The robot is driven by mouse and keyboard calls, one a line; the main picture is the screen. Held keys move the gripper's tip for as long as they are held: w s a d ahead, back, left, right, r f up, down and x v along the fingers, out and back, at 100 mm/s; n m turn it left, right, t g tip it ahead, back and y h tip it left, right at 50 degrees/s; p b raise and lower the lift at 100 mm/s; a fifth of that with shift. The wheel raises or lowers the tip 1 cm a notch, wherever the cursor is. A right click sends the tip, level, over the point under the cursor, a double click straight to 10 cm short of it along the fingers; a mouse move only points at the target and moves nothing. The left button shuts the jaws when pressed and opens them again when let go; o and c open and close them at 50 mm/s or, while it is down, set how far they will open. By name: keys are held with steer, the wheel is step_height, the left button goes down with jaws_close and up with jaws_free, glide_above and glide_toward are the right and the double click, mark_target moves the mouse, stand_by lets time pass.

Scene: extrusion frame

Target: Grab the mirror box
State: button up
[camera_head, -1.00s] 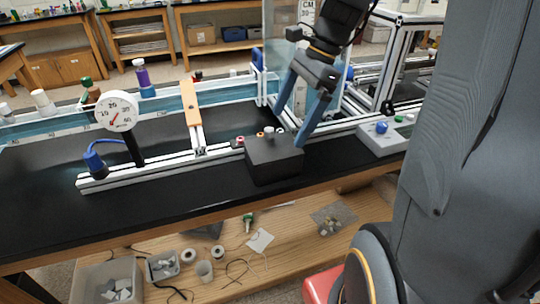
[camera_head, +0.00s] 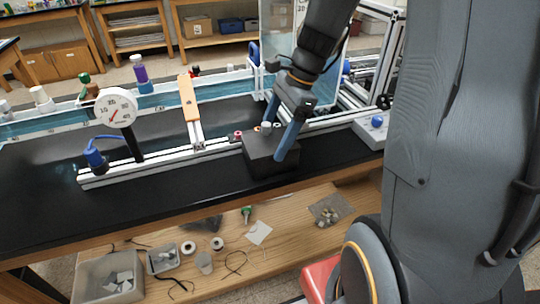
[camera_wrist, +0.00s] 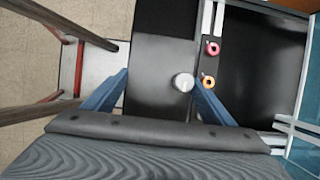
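A black box (camera_head: 259,160), the one that best fits the mirror box, sits on the black bench against the white rail. It has a silver knob on top. In the wrist view I see a black surface (camera_wrist: 150,90) and the silver knob (camera_wrist: 182,82) between or near my fingers. My gripper (camera_head: 274,141) has two blue fingers spread apart. One finger is in front of the box's right part in the head view and the other is behind it. In the wrist view my gripper (camera_wrist: 159,71) is open with the right finger close to the knob. Contact cannot be told.
A red ring (camera_wrist: 212,48) and an orange ring (camera_wrist: 209,82) lie beside the knob. On the rail are a dial gauge (camera_head: 116,108) and an orange-topped post (camera_head: 188,98). A clear panel and frame stand behind. A grey unit (camera_head: 372,130) is at right.

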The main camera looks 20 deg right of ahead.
steer(key=c, duration=1)
steer(key=shift+r, duration=0.15)
